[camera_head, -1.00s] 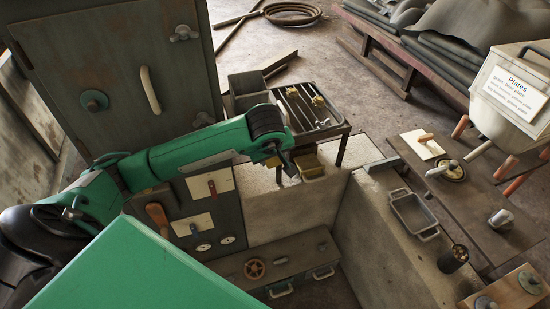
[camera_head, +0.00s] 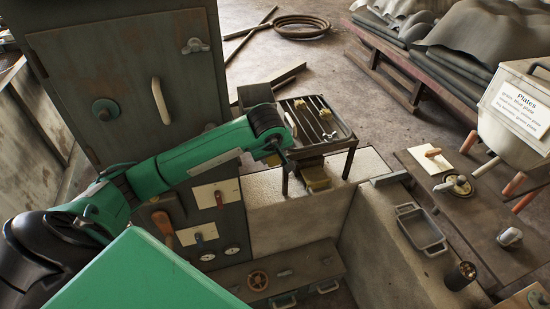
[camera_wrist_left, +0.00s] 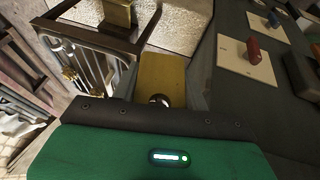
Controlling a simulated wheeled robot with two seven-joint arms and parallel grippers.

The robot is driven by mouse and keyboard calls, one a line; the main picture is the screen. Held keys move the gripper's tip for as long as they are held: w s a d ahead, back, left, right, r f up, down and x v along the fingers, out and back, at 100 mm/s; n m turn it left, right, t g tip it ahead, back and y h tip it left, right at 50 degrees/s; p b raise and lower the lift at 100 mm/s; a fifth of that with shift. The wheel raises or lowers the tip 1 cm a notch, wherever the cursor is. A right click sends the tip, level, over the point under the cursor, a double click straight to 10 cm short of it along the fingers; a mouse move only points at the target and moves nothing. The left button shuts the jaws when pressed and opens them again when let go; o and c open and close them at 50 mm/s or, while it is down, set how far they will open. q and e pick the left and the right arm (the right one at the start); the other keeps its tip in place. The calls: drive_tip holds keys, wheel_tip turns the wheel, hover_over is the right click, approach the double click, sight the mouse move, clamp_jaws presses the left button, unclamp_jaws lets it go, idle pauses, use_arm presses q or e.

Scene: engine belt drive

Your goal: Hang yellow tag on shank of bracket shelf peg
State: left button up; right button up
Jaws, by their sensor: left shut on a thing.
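My left gripper (camera_head: 288,160) hangs in front of the dark frame stand beside the cabinet, pointing down. In the left wrist view it is shut on a flat yellow tag (camera_wrist_left: 160,75), which extends away from the jaws. A small round dark and white spot shows at the tag's near end; I cannot tell whether it is a hole. The tag is hardly visible in the head view. The stand's barred top (camera_head: 318,122) carries brass-coloured fittings and a metal piece. I cannot single out the bracket shelf peg or its shank. My right gripper is not in view.
A yellowish block (camera_head: 316,178) sits by the pale wall below the stand; it also shows in the left wrist view (camera_wrist_left: 118,14). The cabinet (camera_head: 130,80) stands left, with a panel of levers (camera_head: 205,232) below. A metal tray (camera_head: 421,230) lies on the right ledge.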

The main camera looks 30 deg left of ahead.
use_arm(q)
drive_tip(key=w+a+b, duration=0.1)
drive_tip(key=w+a, duration=0.1)
drive_tip(key=a, duration=0.1)
drive_tip(key=shift+w+f+b, duration=0.1)
drive_tip(key=shift+w+b, duration=0.2)
idle(0.3)
idle(0.5)
drive_tip(key=o, duration=1.4)
drive_tip(key=shift+c, duration=0.2)
